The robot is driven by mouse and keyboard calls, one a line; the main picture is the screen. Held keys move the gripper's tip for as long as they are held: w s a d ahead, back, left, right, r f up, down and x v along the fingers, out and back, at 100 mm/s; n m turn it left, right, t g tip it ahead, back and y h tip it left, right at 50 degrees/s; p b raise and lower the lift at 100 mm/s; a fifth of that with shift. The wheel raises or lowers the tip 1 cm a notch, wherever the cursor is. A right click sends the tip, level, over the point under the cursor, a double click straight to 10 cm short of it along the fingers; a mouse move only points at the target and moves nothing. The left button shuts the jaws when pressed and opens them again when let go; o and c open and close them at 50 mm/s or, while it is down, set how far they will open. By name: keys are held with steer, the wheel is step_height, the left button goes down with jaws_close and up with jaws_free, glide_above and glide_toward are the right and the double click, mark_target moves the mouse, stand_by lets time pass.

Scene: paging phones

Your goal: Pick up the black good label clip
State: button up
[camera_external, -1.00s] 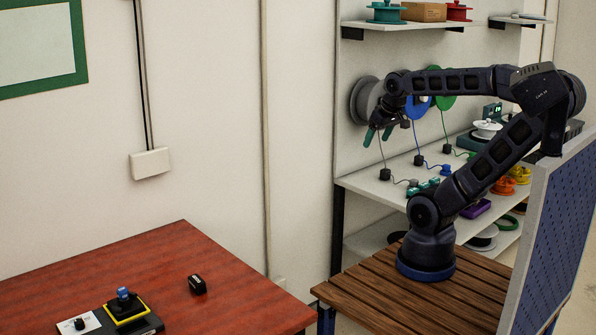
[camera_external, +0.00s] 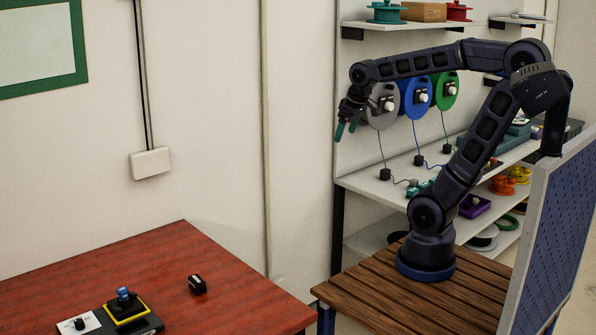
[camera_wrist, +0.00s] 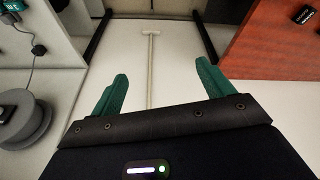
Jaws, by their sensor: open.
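A small black clip with a pale label (camera_external: 197,284) lies on the red-brown table at the lower left of the external view. It also shows at the top right edge of the wrist view as a black piece with light lettering (camera_wrist: 304,15). I cannot read the lettering. My gripper (camera_external: 346,130) hangs in the air near the left end of the shelf, well above and to the right of the clip. In the wrist view its two green fingers (camera_wrist: 160,88) are apart with nothing between them.
The red-brown table (camera_external: 190,245) also holds a black and yellow device with a blue knob (camera_external: 125,307) and a white card (camera_external: 78,324). A shelf (camera_external: 360,184) with cable reels stands behind my arm. A blue pegboard panel (camera_external: 560,240) stands at right.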

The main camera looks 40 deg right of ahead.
steer(key=w+a+f+n+g, duration=0.15)
steer(key=w+a+n, duration=0.25)
steer(key=w+a, duration=0.6)
steer(key=n+g, duration=0.2)
steer(key=n, duration=0.8)
glide_above(199, 278)
step_height(199, 278, down, 24)
steer(key=shift+w+a+f, duration=0.1)
steer(key=shift+a+f, duration=0.05)
step_height(199, 278, down, 10)
steer(key=shift+f, duration=0.1)
steer(key=c, duration=1.1)
